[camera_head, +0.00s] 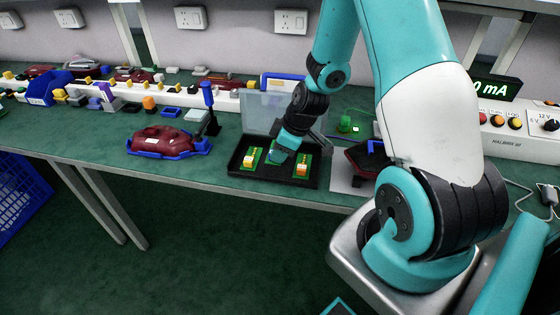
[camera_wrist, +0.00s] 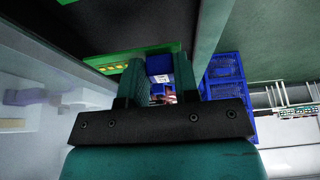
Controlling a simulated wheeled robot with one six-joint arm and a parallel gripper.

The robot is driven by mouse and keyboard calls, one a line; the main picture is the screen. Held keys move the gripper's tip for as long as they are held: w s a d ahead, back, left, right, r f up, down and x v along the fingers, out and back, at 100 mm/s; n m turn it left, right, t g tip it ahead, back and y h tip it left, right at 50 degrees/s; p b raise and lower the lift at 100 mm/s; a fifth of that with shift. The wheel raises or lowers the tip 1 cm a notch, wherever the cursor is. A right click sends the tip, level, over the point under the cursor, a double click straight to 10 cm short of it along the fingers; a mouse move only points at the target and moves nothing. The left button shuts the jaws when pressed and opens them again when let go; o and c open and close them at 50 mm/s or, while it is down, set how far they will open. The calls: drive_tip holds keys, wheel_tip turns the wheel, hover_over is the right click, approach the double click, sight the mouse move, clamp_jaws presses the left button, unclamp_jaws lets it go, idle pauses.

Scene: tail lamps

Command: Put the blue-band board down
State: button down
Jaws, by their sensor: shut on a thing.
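My gripper (camera_head: 277,156) is low over the black tray (camera_head: 238,171) on the bench, tilted, between two green boards. In the wrist view the fingers of my gripper (camera_wrist: 159,85) point away from the camera, and a green board edge with yellow pads (camera_wrist: 115,67) shows at upper left.
A clear lid (camera_head: 262,112) stands up behind the tray. A red lamp in a blue holder (camera_head: 168,142) sits to the left, with clear bench between. A dark red part (camera_head: 366,160) is right of the tray. A power supply (camera_head: 515,140) stands at the far right.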

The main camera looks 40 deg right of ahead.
drive_tip(key=shift+f, duration=1.85)
drive_tip(key=shift+f, duration=0.1)
drive_tip(key=c, duration=0.9)
unclamp_jaws()
drive_tip(key=shift+o, duration=0.2)
drive_tip(key=a+v, duration=0.1)
drive_tip(key=v, duration=1.1)
drive_tip(key=s+a+r+g+y, duration=0.1)
drive_tip(key=s+a+r, duration=0.1)
drive_tip(key=a+r, duration=0.9)
drive_tip(key=s+a+r+g, duration=0.1)
drive_tip(key=s+a+r, duration=0.1)
drive_tip(key=s+a, duration=0.4)
drive_tip(key=s+a+r+g, duration=0.1)
drive_tip(key=s+a+r, duration=0.2)
drive_tip(key=s+a, duration=0.4)
drive_tip(key=shift+s+a+r+m, duration=0.25)
drive_tip(key=shift+s+r+m, duration=0.1)
drive_tip(key=shift+s, duration=0.25)
